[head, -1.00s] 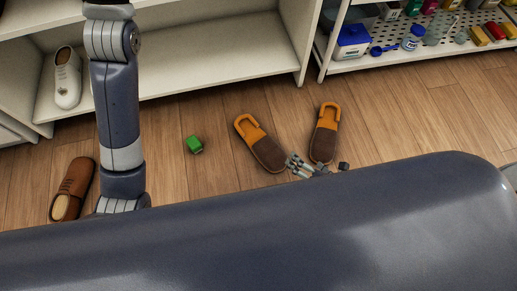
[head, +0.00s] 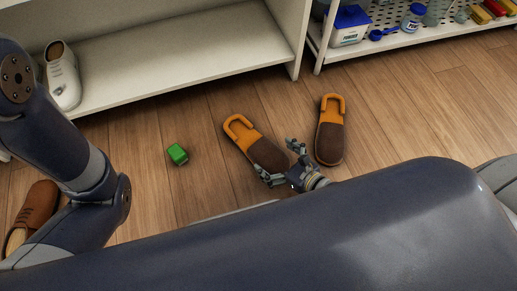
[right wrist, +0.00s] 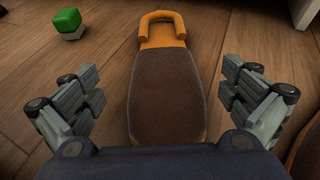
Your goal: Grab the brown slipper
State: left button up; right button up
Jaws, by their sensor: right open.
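Two slippers with brown uppers and orange soles lie on the wooden floor. The left slipper (head: 262,147) points its orange heel end up and to the left. The right slipper (head: 330,135) stands apart from it. My right gripper (head: 279,163) is open at the near end of the left slipper. In the right wrist view the left slipper (right wrist: 166,95) lies between the two spread fingers of the right gripper (right wrist: 167,98), with a gap on each side. My left arm is at the left edge; its gripper is not visible.
A green block (head: 177,154) lies left of the slippers. A brown shoe (head: 36,210) is at the lower left, partly behind my left arm. A white shoe (head: 63,78) sits on the white shelf (head: 185,72). A rack (head: 385,43) holds several items at the upper right.

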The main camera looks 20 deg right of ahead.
aim_at(265, 150)
jog(key=shift+w+a+f, duration=0.25)
jog(key=shift+w+f, duration=0.1)
jog(key=shift+w, duration=0.2)
jog(key=x, duration=0.1)
jog(key=b+x, duration=0.2)
jog(key=x, duration=0.1)
jog(key=shift+d+f, duration=0.25)
jog(key=shift+f, duration=0.1)
jog(key=shift+w+a+f+b, duration=0.2)
jog(key=shift+w+a+b, duration=0.1)
jog(key=shift+w, duration=0.15)
jog(key=c, duration=1.2)
